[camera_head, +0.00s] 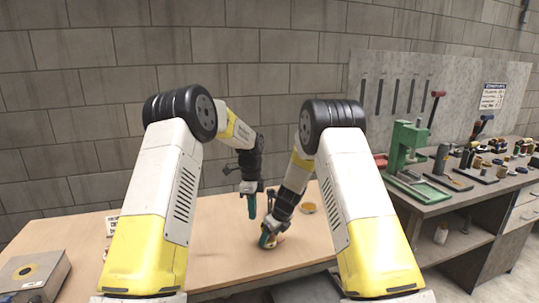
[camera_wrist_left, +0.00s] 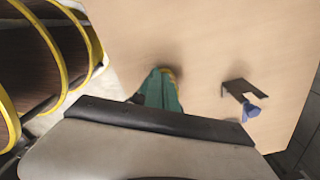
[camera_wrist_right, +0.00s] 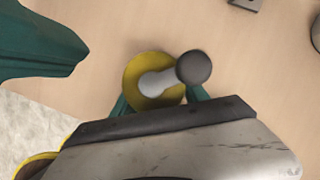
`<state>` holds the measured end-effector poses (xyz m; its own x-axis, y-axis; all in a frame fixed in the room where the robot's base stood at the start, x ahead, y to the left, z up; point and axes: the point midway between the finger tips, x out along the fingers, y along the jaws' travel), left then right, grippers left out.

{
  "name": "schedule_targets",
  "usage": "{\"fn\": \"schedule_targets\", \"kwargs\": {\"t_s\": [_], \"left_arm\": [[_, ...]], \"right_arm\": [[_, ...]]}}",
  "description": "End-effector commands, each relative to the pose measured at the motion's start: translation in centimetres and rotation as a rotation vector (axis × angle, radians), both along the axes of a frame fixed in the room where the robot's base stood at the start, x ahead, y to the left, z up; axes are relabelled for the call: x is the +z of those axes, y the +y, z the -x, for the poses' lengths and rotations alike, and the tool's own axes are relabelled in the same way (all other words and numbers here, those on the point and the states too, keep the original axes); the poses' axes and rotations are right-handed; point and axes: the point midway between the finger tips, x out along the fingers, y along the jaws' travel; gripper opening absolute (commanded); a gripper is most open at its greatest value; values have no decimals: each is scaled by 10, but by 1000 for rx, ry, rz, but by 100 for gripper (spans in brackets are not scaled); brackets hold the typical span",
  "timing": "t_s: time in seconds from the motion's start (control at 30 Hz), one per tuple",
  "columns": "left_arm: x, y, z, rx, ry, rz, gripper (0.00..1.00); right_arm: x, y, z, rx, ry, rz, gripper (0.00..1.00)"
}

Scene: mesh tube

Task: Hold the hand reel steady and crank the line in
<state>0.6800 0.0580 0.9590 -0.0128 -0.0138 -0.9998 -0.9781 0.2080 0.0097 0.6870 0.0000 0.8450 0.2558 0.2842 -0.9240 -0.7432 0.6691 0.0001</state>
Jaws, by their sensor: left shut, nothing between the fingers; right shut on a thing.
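The hand reel (camera_wrist_right: 140,78) is a yellow round body with a grey crank arm (camera_wrist_right: 158,82) and a dark round knob (camera_wrist_right: 194,67), seen from above in the right wrist view. My right gripper (camera_head: 266,238) is low at the table; its teal fingers (camera_wrist_right: 160,99) are shut on the reel, one at each side. In the head view the reel (camera_head: 277,241) is partly hidden by that gripper. My left gripper (camera_head: 252,206) is shut and empty, pointing down above the table behind the reel. Its teal fingers (camera_wrist_left: 162,90) also show close together in the left wrist view.
A dark bracket with a blue part (camera_wrist_left: 240,92) stands on the wooden table (camera_head: 205,240). A small yellow-brown disc (camera_head: 307,208) lies right of the grippers. A grey box (camera_head: 33,272) and a sign (camera_head: 112,226) are at left. A cluttered workbench (camera_head: 440,205) stands at right.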

Motion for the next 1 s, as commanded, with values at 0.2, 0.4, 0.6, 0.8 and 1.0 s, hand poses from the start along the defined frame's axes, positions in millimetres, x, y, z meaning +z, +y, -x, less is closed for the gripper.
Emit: {"fn": "schedule_targets", "kwargs": {"t_s": [0.2, 0.4, 0.6, 0.8, 1.0], "left_arm": [[0, -2, 0, -1, 0, 0, 0], [0, -5, -1, -1, 1, 0, 0], [0, -7, -1, -1, 1, 0, 0], [0, -9, -2, -1, 0, 0, 0], [0, -11, -3, 0, 0, 0, 0]], "right_arm": [[0, 0, 0, 0, -1, -1, 6], [0, 0, 0, 0, -1, -1, 6], [0, 0, 0, 0, 0, 0, 6], [0, 0, 0, 0, -1, -1, 6], [0, 0, 0, 0, -1, -1, 6]]}}
